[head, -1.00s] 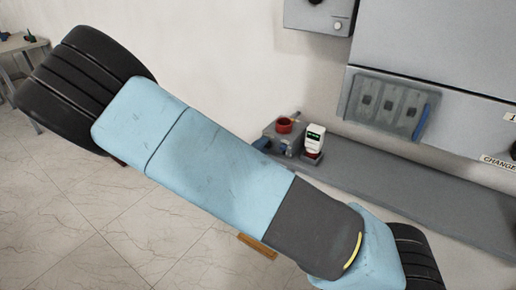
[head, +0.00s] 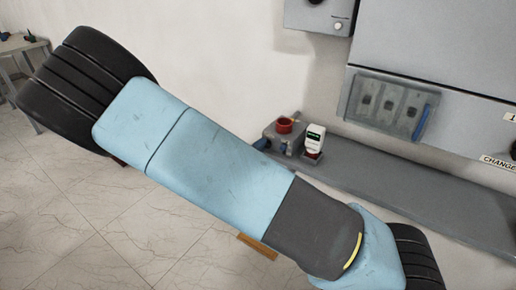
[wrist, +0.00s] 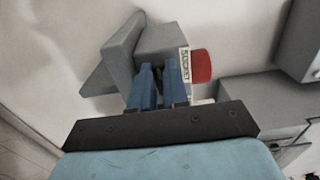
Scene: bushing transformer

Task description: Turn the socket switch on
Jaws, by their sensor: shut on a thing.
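A grey socket box (wrist: 163,42) with a white label reading SOCKET (wrist: 185,64) and a red round socket cap (wrist: 201,66) shows in the wrist view. My gripper (wrist: 159,72) has its blue fingers up against the front of this box. They are shut on a small dark part between the tips, which looks like the socket switch; the fingers hide most of it, so its position cannot be read. In the head view the socket box (head: 270,133) with its red socket (head: 285,125) stands just behind my arm, which hides most of the gripper.
A white device with a green screen (head: 315,138) stands right of the socket box. A long grey ledge (head: 400,185) runs to the right below a large grey cabinet (head: 440,50) with a clear-covered switch panel (head: 385,105). A grey box (head: 318,15) hangs above. The tiled floor (head: 130,220) at left is open.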

